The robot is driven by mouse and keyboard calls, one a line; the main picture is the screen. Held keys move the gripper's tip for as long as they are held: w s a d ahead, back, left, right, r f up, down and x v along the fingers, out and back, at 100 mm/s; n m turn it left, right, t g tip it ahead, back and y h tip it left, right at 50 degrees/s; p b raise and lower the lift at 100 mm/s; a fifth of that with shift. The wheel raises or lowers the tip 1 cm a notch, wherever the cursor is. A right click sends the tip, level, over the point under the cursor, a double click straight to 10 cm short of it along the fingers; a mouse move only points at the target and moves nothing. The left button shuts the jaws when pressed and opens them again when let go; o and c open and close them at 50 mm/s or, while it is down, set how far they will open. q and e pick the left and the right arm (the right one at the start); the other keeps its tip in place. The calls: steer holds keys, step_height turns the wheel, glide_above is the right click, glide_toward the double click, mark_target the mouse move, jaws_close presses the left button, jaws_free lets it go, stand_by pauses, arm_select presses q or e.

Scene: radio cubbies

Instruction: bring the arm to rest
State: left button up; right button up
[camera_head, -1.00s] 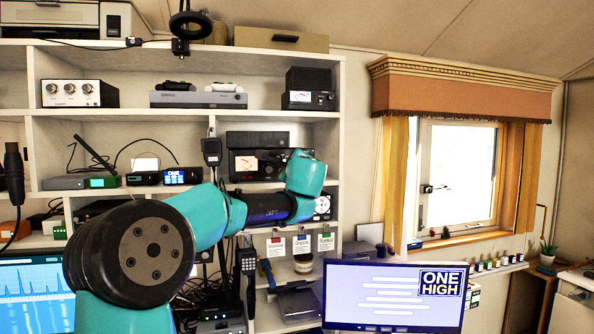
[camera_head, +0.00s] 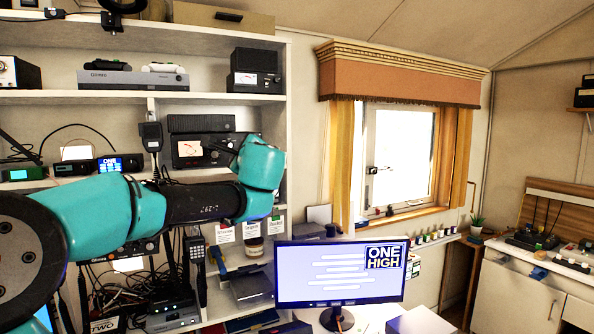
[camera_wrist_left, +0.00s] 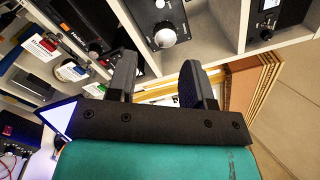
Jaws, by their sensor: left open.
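My left arm reaches in from the left in the head view, in front of the shelf unit. Its gripper is hidden behind my teal wrist there. In the left wrist view my left gripper (camera_wrist_left: 158,88) is open, with its two dark fingers apart and nothing between them. Beyond the fingers are the shelf unit (camera_wrist_left: 230,22) and, further off, the window frame. My right gripper is in neither view.
Shelf cubbies (camera_head: 290,140) hold radios, including a black meter unit (camera_head: 210,150) close behind my wrist. A monitor (camera_head: 342,274) reading ONE HIGH stands below right. A window (camera_head: 398,155) is on the right wall. The space before the window looks clear.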

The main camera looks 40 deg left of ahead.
arm_select(q)
steer(key=w+d+f+m+g+h, duration=0.1)
steer(key=w+d+f+h, duration=0.3)
steer(key=f, duration=0.7)
steer(key=w+d+f+h, duration=0.1)
steer(key=w+f+h, duration=0.3)
steer(key=f, duration=0.7)
steer(key=w+d+f+n+g+h, duration=0.1)
steer(key=d+f+g+h, duration=0.3)
steer(key=f, duration=0.8)
steer(key=w+d+f+t+h, duration=0.15)
steer(key=d+f, duration=0.35)
steer(key=f, duration=0.6)
steer(key=s+d+f+n+g+h, duration=0.1)
steer(key=s+d+f+n+h, duration=0.1)
steer(key=s+d+f, duration=0.45)
steer(key=s+d+f+n+g+h, duration=0.1)
steer(key=d+f+n+h, duration=0.15)
steer(key=f, duration=0.65)
steer(key=s+d+f+n+g+h, duration=0.1)
steer(key=s+d+f+n+g, duration=0.15)
steer(key=s+d+f, duration=0.4)
steer(key=s+d+f+n, duration=0.2)
steer(key=s+f+n, duration=0.5)
steer(key=s+f, duration=0.5)
steer(key=shift+s+d+f+n+g+h, duration=0.15)
steer(key=shift+s+d+n+g+h, duration=0.05)
steer(key=shift+s+n+g+h, duration=0.1)
